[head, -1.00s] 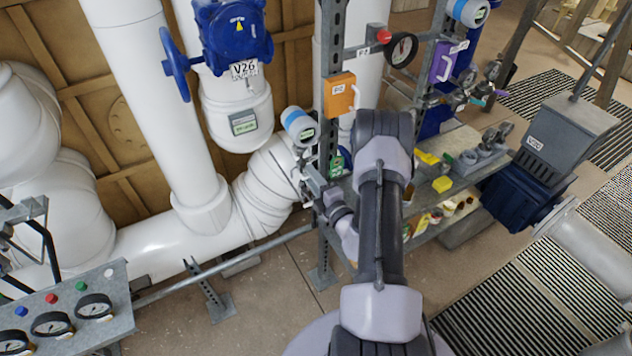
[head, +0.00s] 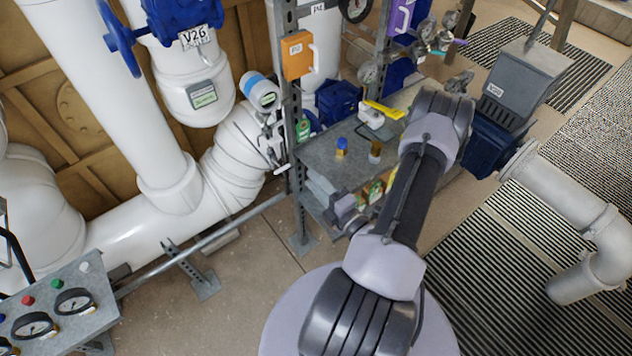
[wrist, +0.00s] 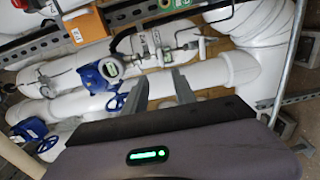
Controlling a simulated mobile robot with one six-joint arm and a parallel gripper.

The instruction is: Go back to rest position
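My arm shows in the head view, with its elbow raised over the right end of the grey shelf bench (head: 318,150). My gripper (head: 322,188) is partly visible low beside the bench's left end, to the left of my wrist. In the wrist view, the two grey fingers of my gripper (wrist: 158,82) stand apart with a clear gap. Nothing shows between them. White pipes and a blue-cased gauge (wrist: 112,66) lie beyond the fingers, seemingly apart from them.
An upright slotted post (head: 284,90) carries an orange box (head: 297,56). Small items, including a yellow-topped tool (head: 380,110), lie on the bench. A gauge panel (head: 60,300) is at lower left. A grey and blue unit (head: 520,85) stands at right. Floor is open at lower middle.

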